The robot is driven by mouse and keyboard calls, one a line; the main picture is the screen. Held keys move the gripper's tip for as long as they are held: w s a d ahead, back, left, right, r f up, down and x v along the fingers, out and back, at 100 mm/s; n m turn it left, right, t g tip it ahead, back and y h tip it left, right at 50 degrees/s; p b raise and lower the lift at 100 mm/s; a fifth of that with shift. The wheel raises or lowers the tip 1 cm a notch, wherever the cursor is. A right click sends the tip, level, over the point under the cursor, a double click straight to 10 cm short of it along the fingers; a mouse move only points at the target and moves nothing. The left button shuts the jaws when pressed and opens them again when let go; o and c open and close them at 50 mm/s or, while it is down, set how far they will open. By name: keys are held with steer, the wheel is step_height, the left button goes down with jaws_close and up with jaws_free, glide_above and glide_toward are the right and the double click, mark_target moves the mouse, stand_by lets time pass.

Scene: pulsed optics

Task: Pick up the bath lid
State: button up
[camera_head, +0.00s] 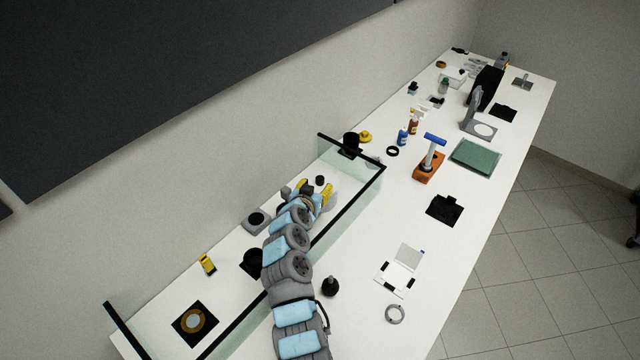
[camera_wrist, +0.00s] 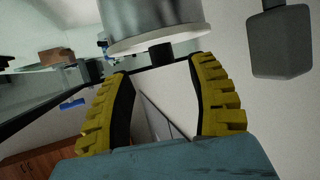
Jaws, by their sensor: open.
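My gripper (camera_head: 315,190) is inside the glass-walled enclosure on the bench, with its yellow fingers spread. In the wrist view my gripper (camera_wrist: 163,68) is open and empty. A pale metallic cylinder with a short black knob (camera_wrist: 160,54) is just beyond the fingertips, the knob lying roughly in line with the gap. This looks like the bath lid, but I cannot tell lid from bath. In the head view a small black knob (camera_head: 320,180) shows beside the gripper; the body below it is mostly hidden by my arm and fingers.
The enclosure's black-edged glass front (camera_head: 350,205) runs close beside my arm. A grey block (camera_wrist: 282,42) is at the upper right in the wrist view. A black cylindrical object (camera_head: 350,141) stands at the enclosure's far end. A grey mount (camera_head: 256,220) sits behind my arm.

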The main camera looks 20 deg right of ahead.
mark_target(319, 179)
steer(key=shift+w+d+f, duration=0.1)
steer(key=shift+w+d, duration=0.35)
steer(key=shift+w, duration=0.3)
steer(key=shift+b+x, duration=0.3)
steer(key=shift+x, duration=0.75)
steer(key=shift+w+d+f, duration=0.2)
steer(key=shift+w+d, duration=0.05)
steer(key=shift+w, duration=0.05)
steer(key=shift+w+d, duration=0.15)
steer(key=shift+w, duration=0.15)
jaws_close()
